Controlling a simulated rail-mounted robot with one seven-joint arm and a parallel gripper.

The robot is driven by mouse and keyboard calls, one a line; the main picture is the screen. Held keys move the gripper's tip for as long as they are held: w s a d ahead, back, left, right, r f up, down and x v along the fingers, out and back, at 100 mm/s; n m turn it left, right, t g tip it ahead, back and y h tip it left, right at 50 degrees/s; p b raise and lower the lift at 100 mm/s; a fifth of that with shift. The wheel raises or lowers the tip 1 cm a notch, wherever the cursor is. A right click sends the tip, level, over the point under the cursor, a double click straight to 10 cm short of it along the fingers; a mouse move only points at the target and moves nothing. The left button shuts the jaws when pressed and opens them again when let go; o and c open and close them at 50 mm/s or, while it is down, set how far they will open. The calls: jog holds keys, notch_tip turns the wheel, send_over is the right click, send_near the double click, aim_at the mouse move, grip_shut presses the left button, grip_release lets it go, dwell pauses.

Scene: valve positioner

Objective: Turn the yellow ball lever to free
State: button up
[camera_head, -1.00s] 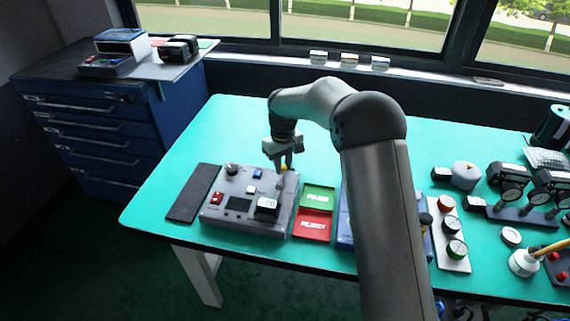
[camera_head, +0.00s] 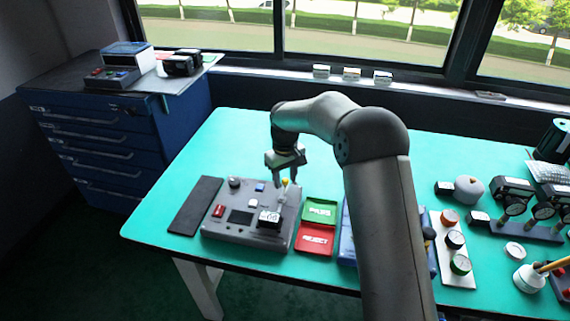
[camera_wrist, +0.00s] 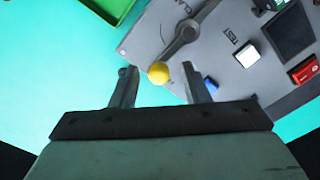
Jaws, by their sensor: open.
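The yellow ball lever has a yellow ball (camera_wrist: 159,72) at the end of a grey arm (camera_wrist: 182,38) on a round pivot. The lever is on the grey control panel (camera_wrist: 225,40), and the ball also shows in the head view (camera_head: 285,182) near the panel's right edge. My gripper (camera_wrist: 157,78) is open, with one finger on each side of the ball in the wrist view. I cannot tell whether either finger touches it. Lettering beside the lever is partly cut off; "TEST" reads to its right. In the head view, my gripper (camera_head: 284,176) hangs over the panel's upper right part.
A white button (camera_wrist: 247,56), a blue button (camera_wrist: 211,86) and a red switch (camera_wrist: 304,70) are near the lever. A green PASS tray (camera_head: 319,210) and red REJECT tray (camera_head: 314,240) are right of the panel. A dark mat (camera_head: 195,205) lies left of it.

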aim_at(285, 179)
notch_tip(285, 179, up, 17)
dwell(0.4)
jog(key=shift+r, duration=0.1)
